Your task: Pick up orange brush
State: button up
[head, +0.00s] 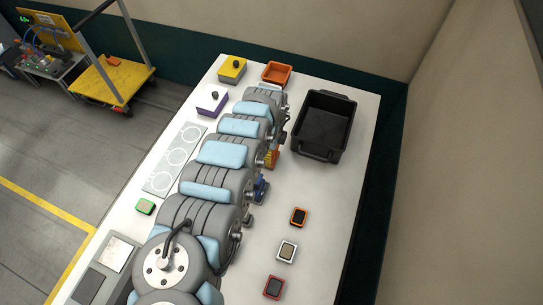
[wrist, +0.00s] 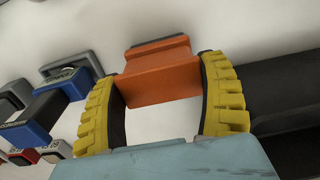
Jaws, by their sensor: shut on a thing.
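The orange brush (wrist: 160,82) is between the two yellow ribbed fingers of my gripper (wrist: 158,66) in the wrist view. The fingers touch it on both sides, so my gripper is shut on it. I cannot tell whether the brush is clear of the table.
A blue tool (wrist: 40,118) lies left of the brush. The black crate (head: 318,152) stands to the right on the white table (head: 330,215). An orange bin (head: 276,74) stands at the back.

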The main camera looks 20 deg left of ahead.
jog(key=shift+r, duration=5)
jog(key=o, duration=0.5)
jog(key=shift+c, duration=1.4)
